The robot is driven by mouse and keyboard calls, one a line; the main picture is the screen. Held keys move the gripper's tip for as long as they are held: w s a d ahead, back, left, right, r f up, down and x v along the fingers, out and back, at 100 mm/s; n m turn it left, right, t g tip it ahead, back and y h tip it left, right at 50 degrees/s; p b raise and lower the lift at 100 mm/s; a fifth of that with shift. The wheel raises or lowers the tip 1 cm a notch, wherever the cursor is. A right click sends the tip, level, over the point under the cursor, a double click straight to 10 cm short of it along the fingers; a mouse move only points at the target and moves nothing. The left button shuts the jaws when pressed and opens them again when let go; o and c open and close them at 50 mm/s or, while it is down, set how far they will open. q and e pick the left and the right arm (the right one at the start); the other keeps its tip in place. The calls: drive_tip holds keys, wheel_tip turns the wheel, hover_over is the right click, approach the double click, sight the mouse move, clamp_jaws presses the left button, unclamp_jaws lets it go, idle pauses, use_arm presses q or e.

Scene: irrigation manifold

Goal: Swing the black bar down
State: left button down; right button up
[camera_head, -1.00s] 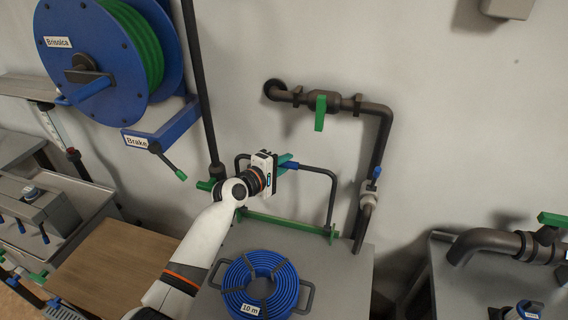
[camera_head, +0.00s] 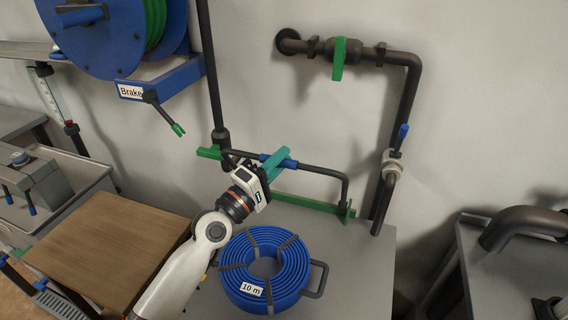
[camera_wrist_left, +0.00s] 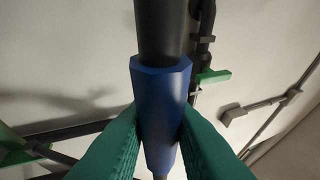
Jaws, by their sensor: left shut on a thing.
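The black bar (camera_head: 322,171) is a U-shaped frame with a blue sleeve (camera_head: 289,164) on its crosspiece. Its legs meet a green rail (camera_head: 305,206) at the back of the grey table. The bar leans outward from the wall, its crosspiece still above the rail. My left gripper (camera_head: 276,162) is shut on the blue sleeve. In the left wrist view the teal fingers press on both sides of the sleeve (camera_wrist_left: 160,105). The left leg is partly hidden by my gripper. My right gripper is not in view.
A blue hose coil (camera_head: 262,290) marked 10 m lies on the grey table (camera_head: 350,275) in front of the bar. A dark pipe with a green lever (camera_head: 338,60) runs along the wall above. The hose reel (camera_head: 95,45) with its brake lever (camera_head: 165,118) is upper left.

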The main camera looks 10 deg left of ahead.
use_arm(q)
drive_tip(key=shift+s+a+f, duration=0.15)
drive_tip(key=shift+s+f, duration=0.45)
drive_tip(key=shift+s, duration=0.2)
drive_tip(key=c, duration=1.3)
unclamp_jaws()
